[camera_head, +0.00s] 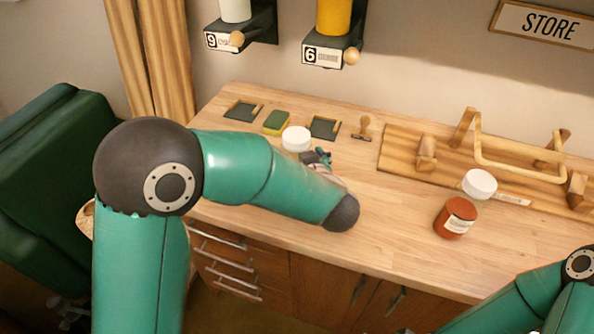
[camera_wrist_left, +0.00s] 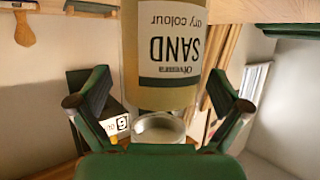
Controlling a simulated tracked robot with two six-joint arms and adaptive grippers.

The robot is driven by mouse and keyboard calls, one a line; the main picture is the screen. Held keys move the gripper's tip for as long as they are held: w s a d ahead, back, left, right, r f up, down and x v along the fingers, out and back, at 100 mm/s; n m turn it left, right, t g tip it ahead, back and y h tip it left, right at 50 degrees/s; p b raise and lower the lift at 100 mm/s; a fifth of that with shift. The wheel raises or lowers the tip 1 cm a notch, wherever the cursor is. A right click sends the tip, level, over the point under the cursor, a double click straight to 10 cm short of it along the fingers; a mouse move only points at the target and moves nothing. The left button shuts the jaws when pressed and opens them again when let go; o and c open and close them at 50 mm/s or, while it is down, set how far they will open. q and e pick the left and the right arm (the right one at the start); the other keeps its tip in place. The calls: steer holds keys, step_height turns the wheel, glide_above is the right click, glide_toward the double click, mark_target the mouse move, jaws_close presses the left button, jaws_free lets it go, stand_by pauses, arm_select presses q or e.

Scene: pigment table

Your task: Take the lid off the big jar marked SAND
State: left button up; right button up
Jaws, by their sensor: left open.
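The big jar marked SAND (camera_wrist_left: 168,55) fills the middle of the left wrist view, upside down in that picture, with a tan body and white label. A pale round lid (camera_wrist_left: 160,127) shows at its top end. In the head view a white round top (camera_head: 297,136) shows behind my left arm; most of what is under it is hidden. My left gripper (camera_head: 320,158) is just right of that top. In the wrist view my left gripper (camera_wrist_left: 156,100) is open, with its fingers on either side of the jar's lid end. My right gripper is out of view.
A red-brown jar (camera_head: 455,218) stands to the right, with a white round piece (camera_head: 479,183) behind it. A wooden rack (camera_head: 400,150) lies at the back right. A green sponge (camera_head: 277,122), dark trays (camera_head: 243,111) and a stamp (camera_head: 363,128) lie behind. The table's middle is clear.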

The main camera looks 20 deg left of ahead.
arm_select(q)
steer(key=c, duration=1.7)
steer(key=shift+c, duration=0.7)
steer(key=shift+r, duration=0.15)
